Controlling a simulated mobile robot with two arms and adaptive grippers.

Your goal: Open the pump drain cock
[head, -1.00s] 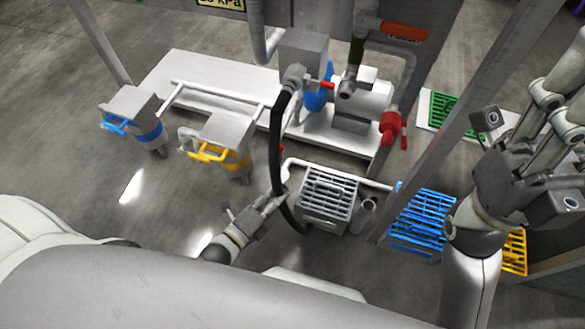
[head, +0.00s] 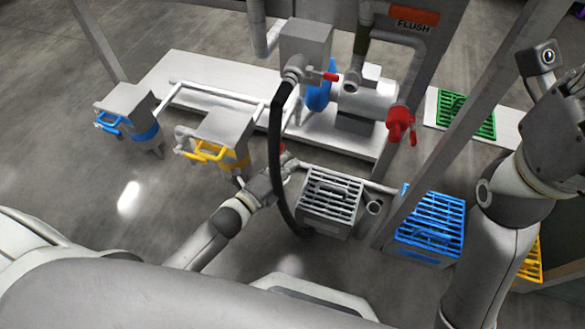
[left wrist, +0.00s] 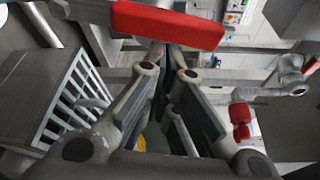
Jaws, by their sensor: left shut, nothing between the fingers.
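A red lever (left wrist: 165,25) lies across the top of the left wrist view, close in front of my left fingertips. Only a small red bit of it (head: 283,147) seems to show in the head view, beside the black hose. My left gripper (head: 279,168) is shut and empty, just below that red bit. Its fingers (left wrist: 172,52) converge under the lever; I cannot tell whether they touch it. The pump (head: 365,100) stands on a white plinth, with a red valve (head: 400,122) at its right end. No label shows which is the drain cock. My right gripper is outside the frame.
A black hose (head: 276,150) hangs right beside my left gripper. A grey slatted box (head: 329,205) stands to its right, with a white pipe (head: 350,178) behind. Blue (head: 430,222) and green (head: 466,114) crates lie further right. Posts frame the area; open floor is at left.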

